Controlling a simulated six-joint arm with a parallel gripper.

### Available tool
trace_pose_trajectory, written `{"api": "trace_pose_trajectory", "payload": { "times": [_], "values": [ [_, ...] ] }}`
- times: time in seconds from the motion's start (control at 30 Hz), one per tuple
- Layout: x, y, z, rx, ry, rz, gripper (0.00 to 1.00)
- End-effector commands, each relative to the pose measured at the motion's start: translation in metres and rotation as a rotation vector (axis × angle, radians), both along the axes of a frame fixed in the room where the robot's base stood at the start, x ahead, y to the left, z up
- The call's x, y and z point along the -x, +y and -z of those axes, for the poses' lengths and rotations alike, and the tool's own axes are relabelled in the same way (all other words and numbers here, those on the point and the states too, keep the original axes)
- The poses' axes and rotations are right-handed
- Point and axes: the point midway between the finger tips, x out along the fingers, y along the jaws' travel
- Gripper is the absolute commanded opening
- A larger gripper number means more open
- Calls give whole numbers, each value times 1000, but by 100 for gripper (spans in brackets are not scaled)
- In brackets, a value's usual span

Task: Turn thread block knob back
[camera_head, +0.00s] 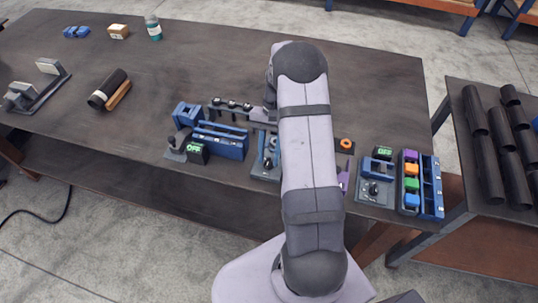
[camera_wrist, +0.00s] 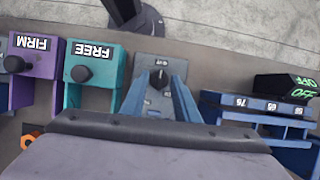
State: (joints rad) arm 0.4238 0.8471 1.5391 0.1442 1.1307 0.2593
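The block with a small black knob (camera_wrist: 158,78) is in the upper middle of the wrist view. A label that seems to read CUT is beside the knob, and blue upright walls (camera_wrist: 181,98) flank the plate below it. I take this as the thread block. In the head view its blue body (camera_head: 268,158) shows beside my arm, partly hidden. My gripper (camera_wrist: 158,128) shows as a dark bar and grey body along the bottom of the wrist view, below the knob in the picture. Its fingertips are not visible, and I see nothing held.
A purple FIRM block (camera_wrist: 35,65) and a teal FREE block (camera_wrist: 95,65) stand left of the knob. A blue numbered rack (camera_wrist: 262,108) and a black OFF display (camera_wrist: 287,88) stand right. The table's middle (camera_head: 170,75) is clear.

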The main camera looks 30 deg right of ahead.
Motion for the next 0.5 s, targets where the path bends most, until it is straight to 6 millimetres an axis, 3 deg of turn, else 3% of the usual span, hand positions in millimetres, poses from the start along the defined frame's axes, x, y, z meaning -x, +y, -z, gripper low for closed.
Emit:
{"api": "trace_pose_trajectory", "payload": {
  "times": [0.5],
  "values": [
    [-18,-17,-56,2,-4,-1,28]
  ]
}}
